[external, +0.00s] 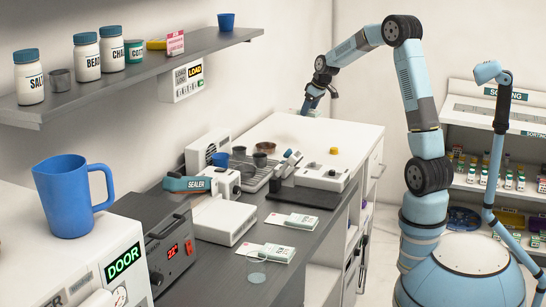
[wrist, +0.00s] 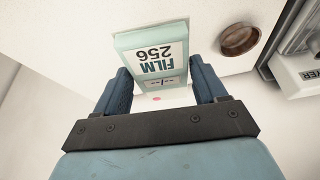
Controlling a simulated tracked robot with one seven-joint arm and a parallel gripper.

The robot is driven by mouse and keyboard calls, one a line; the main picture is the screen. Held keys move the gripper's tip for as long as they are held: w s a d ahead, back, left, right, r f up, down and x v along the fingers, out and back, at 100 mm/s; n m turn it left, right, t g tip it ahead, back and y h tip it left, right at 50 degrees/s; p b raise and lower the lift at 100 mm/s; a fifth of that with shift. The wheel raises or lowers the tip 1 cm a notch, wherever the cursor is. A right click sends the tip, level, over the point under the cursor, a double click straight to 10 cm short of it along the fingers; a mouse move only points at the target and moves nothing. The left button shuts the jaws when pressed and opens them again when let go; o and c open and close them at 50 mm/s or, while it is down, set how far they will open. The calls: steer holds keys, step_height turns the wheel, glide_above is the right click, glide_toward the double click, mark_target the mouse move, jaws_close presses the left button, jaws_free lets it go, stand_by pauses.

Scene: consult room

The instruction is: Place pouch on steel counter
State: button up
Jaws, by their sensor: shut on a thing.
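The pouch, a pale teal packet with a white label reading FILM 256 (wrist: 152,48), sits between the blue fingers of my gripper (wrist: 163,80) in the wrist view. My gripper is shut on it. In the external view my gripper (external: 317,103) is at the far end, over the back part of the white worktop (external: 300,133). Only a small pale bit of the pouch shows there; whether it touches the worktop is unclear. The grey steel counter (external: 225,275) runs along the wall nearer the camera, with equipment on it.
On the worktop are a brown dish (wrist: 240,39) and a yellow item (external: 334,151). A wall shelf (external: 150,68) overhangs the counter.

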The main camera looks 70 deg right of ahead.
steer(key=w+a+r+n, duration=0.1)
steer(key=w+a+r, duration=0.2)
steer(key=a, duration=1.4)
steer(key=w+a+r, duration=0.2)
steer(key=a, duration=1.5)
steer(key=s+d+f+m+h, duration=0.1)
steer(key=s+d+f+m, duration=0.15)
steer(key=s+d, duration=1.05)
steer(key=s+d+f+m, duration=0.2)
steer(key=s+d+f, duration=0.1)
steer(key=s+d, duration=0.95)
glide_toward(320, 146)
steer(key=shift+w+f+n, duration=0.25)
steer(key=shift+w+f, duration=0.4)
steer(key=shift+w, duration=0.15)
steer(key=shift+w+d+f, duration=0.35)
steer(key=shift+w+f, duration=0.2)
steer(key=shift+f, duration=1.65)
steer(key=shift+f, duration=0.2)
